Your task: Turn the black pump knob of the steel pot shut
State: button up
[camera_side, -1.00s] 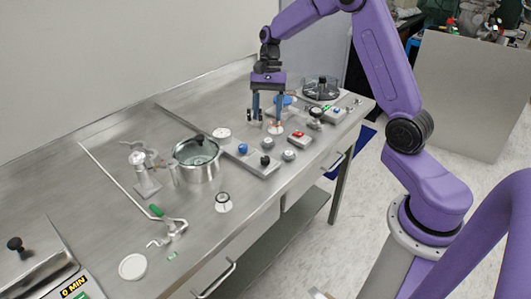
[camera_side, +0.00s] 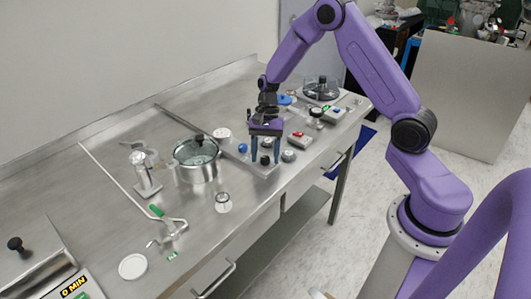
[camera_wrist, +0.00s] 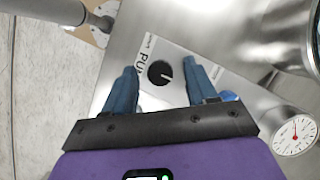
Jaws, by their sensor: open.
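The black pump knob (camera_wrist: 160,72) is round with a white pointer line and sits on a steel plate with partly hidden "PU" lettering beside it. In the side view the black knob (camera_side: 265,160) shows between my fingers. My gripper (camera_wrist: 160,84) is open, with one blue finger on each side of the knob and a gap to it on both sides. In the side view my gripper (camera_side: 265,159) points down over the knob plate. The steel pot (camera_side: 196,168) with a glass lid stands to the left of the plate. Exact fingertip height is unclear.
A blue knob (camera_side: 243,148) and a grey knob (camera_side: 289,155) are close to my fingers. A red-button box (camera_side: 299,139) stands to the right. A dial gauge (camera_wrist: 295,135) shows at the wrist view's right. The bench front edge is near.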

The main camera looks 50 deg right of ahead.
jog(key=c, duration=1.1)
jog(key=shift+o, duration=0.2)
jog(key=n, duration=0.2)
jog(key=n+g+h, duration=0.1)
jog(key=n, duration=0.1)
jog(key=shift+w+a+n, duration=0.15)
jog(key=shift+n, duration=0.25)
jog(key=n+g+h, duration=0.1)
jog(key=n+h, duration=0.1)
jog(key=n, duration=0.2)
jog(key=shift+a+n, duration=0.1)
jog(key=shift+n, duration=0.2)
jog(key=n, duration=0.2)
jog(key=n+h, duration=0.1)
jog(key=n, duration=0.1)
jog(key=shift+a+n+h, duration=0.15)
jog(key=shift+n+h, duration=0.15)
jog(key=shift+a+n+t+h, duration=0.1)
jog(key=shift+n+t+h, duration=0.45)
jog(key=shift+n, duration=1.35)
jog(key=shift+h, duration=0.25)
